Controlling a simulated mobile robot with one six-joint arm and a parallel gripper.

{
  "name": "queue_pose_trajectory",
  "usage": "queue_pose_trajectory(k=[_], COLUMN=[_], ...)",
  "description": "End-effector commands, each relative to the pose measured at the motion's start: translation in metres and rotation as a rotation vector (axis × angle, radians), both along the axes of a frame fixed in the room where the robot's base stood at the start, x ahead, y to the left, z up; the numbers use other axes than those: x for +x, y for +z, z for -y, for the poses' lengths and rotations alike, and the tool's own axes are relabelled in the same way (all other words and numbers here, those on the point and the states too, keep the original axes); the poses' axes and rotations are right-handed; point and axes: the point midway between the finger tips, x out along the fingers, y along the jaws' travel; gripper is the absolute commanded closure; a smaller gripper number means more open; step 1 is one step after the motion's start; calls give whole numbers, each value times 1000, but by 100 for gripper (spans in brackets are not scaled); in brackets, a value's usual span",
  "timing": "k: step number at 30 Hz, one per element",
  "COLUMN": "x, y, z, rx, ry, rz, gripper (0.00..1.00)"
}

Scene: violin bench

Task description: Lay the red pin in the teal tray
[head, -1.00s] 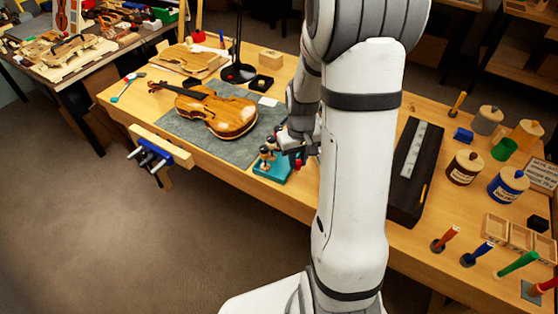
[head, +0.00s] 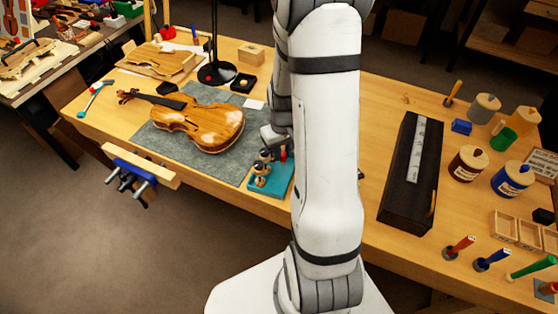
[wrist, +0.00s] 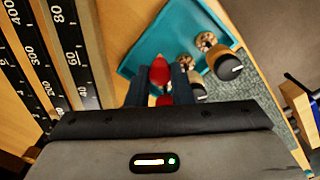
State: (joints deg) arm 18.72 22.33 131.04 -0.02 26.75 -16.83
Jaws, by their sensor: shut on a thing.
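The teal tray (head: 283,187) lies on the bench at the grey mat's front right corner, partly hidden by my arm. It also shows at the top of the wrist view (wrist: 150,45). Several dark-topped wooden pegs (head: 262,168) are in its left part. In the wrist view, my gripper (wrist: 159,80) is shut on the red pin (wrist: 159,71), whose red end shows between the dark fingers. The pin (head: 283,155) shows as a small red spot by the tray's far side in the head view. Its height above the tray is unclear.
A violin (head: 200,122) lies on the grey mat (head: 160,145) left of the tray. Dark strips with white numbers (wrist: 75,50) lie beside the tray in the wrist view. A long dark case (head: 408,190) stands to the right. My arm hides the bench between.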

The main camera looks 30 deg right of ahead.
Motion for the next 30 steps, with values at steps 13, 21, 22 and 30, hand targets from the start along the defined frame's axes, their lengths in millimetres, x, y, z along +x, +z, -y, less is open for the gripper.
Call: queue_pose_trajectory(k=[13, 21, 22, 30], x=[0, 1, 1, 1], y=[-47, -52, -52, -55], z=[-1, -1, -1, -2], rx=[0, -1, -1, 0], ry=[2, 3, 3, 4], rz=[-1, 2, 2, 1], gripper=[100, 100, 100, 72])
